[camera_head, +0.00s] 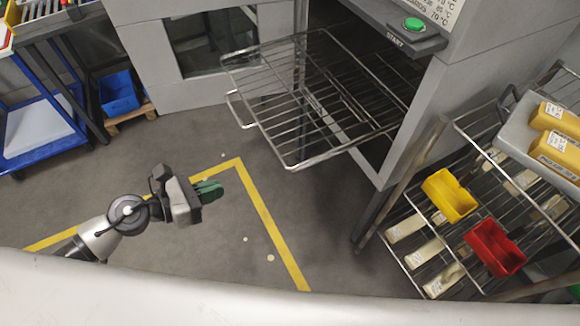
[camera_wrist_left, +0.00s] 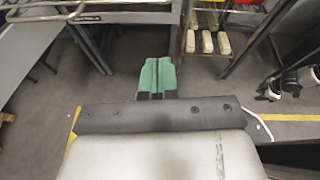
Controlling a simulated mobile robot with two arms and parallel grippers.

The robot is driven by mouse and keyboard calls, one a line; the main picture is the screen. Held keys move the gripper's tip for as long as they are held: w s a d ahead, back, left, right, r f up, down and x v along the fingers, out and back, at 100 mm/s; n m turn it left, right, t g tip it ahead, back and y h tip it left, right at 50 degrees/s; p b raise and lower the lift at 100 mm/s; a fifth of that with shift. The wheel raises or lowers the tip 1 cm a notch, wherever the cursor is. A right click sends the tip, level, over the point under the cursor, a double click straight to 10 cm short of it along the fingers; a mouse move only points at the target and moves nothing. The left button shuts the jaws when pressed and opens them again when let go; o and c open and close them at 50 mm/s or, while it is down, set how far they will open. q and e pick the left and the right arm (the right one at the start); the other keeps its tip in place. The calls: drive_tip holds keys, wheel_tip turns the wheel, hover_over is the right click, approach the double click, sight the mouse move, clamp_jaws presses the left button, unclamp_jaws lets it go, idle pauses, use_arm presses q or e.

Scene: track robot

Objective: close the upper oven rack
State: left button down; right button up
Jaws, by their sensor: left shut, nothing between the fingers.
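The upper oven rack (camera_head: 287,130) is a metal wire shelf pulled well out of the open grey oven (camera_head: 440,100) in the head view. A small handle loop (camera_head: 237,108) shows at its left front side. Part of a wire rack (camera_wrist_left: 45,13) also shows at the top left of the left wrist view. My left gripper (camera_head: 218,191) is below and left of the rack, apart from it, over the floor. Its green fingers (camera_wrist_left: 158,75) are together and hold nothing.
A wire shelf at the right holds a yellow bin (camera_head: 449,195), a red bin (camera_head: 495,248) and pale blocks. A blue trolley (camera_head: 40,130) and a blue crate (camera_head: 118,92) stand at the left. Floor with a yellow line (camera_head: 268,220) is clear between my left gripper and the rack.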

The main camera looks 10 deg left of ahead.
use_arm(q)
drive_tip(key=w+d+f+m+p, duration=0.1)
drive_tip(key=w+d+p, duration=0.4)
drive_tip(key=d, duration=0.7)
drive_tip(key=shift+w+d+f+m+p, duration=0.2)
drive_tip(key=shift+w+f+m+p, duration=0.2)
drive_tip(key=shift+w, duration=0.5)
